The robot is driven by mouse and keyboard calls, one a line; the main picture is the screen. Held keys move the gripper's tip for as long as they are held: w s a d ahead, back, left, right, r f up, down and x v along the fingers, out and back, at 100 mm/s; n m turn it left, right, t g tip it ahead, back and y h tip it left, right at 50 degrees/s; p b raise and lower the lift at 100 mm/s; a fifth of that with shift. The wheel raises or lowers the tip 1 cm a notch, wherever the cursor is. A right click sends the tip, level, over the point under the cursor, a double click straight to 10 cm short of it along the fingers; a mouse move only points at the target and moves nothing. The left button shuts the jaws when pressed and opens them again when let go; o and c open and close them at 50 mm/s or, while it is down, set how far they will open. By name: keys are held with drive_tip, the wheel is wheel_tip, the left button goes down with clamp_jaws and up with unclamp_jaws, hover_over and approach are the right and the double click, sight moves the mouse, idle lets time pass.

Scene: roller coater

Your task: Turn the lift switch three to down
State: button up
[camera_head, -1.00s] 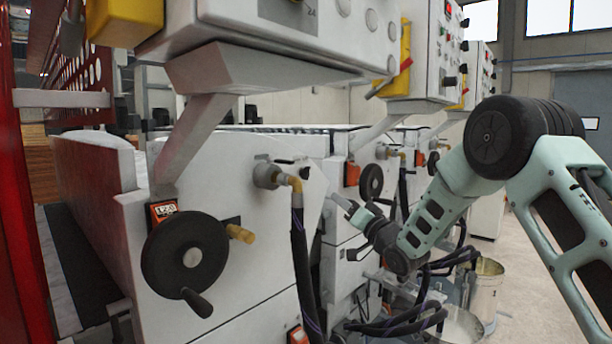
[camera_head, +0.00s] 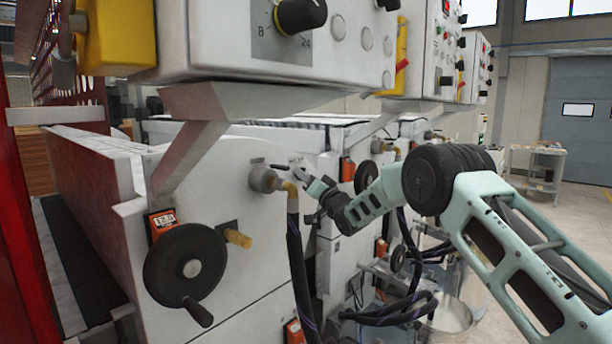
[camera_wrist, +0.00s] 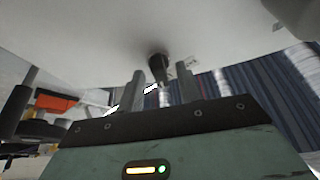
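A small black switch knob (camera_wrist: 158,68) sticks out from the white machine panel (camera_wrist: 100,30) in the wrist view, with small lettering beside it. It looks like the lift switch. My gripper (camera_wrist: 162,88) has its two grey fingers apart, one on each side of the knob, with clear gaps and no visible contact. In the head view my gripper (camera_head: 298,172) is at the white side panel, just right of the pipe fitting. The switch (camera_head: 278,166) shows there only as a small dark piece beside the fingertips. Its exact turn position is too small to read.
A pipe fitting (camera_head: 264,180) with a dark hose (camera_head: 297,250) is close beside my gripper. A black handwheel (camera_head: 185,266) is at lower left, another (camera_head: 366,178) behind my gripper. Control boxes (camera_head: 250,45) overhang above. Open floor lies to the right.

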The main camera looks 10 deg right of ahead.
clamp_jaws()
